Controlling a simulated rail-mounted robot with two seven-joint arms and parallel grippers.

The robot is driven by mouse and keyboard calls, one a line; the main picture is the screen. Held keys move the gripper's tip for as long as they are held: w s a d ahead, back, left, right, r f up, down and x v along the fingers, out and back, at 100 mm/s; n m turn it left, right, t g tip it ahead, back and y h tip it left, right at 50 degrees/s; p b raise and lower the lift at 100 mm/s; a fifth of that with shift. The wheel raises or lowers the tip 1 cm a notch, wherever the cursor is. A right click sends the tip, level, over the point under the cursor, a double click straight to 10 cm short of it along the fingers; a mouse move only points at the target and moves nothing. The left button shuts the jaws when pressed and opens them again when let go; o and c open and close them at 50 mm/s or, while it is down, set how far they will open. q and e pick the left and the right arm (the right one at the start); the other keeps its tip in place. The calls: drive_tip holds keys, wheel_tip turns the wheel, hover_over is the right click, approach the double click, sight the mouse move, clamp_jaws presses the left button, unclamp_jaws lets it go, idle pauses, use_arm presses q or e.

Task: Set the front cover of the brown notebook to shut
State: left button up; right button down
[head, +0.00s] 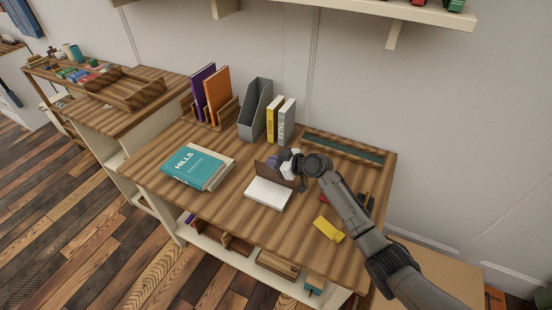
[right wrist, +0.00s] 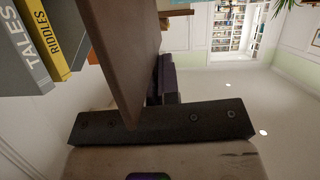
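The brown notebook (head: 268,193) lies open on the wooden table, its white pages facing up. Its brown front cover (head: 262,169) stands raised at the far edge of the pages. In the right wrist view the cover (right wrist: 125,45) shows large and close, as a brown slab slanting across the picture. My right gripper (head: 285,165) is behind the cover, at its upper right. Its fingers (right wrist: 166,80) look shut together at mid-mount, partly hidden by the cover; whether they touch it I cannot tell. My left gripper is not in view.
A teal HILLS book (head: 193,165) lies left of the notebook. A yellow item (head: 328,229) lies to the right. A teal-lined tray (head: 344,148) is at the back right.

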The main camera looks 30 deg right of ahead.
drive_tip(key=shift+s+a+f+n+h, duration=0.15)
drive_tip(key=shift+s+a+n+h, duration=0.2)
drive_tip(key=shift+a+n, duration=0.3)
drive_tip(key=c, duration=1.3)
unclamp_jaws()
drive_tip(key=shift+c, duration=0.2)
drive_tip(key=shift+s, duration=0.15)
drive_tip(key=p+v, duration=0.2)
drive_tip(key=v, duration=1.1)
drive_tip(key=shift+s+p, duration=0.3)
drive_tip(key=shift+s, duration=0.05)
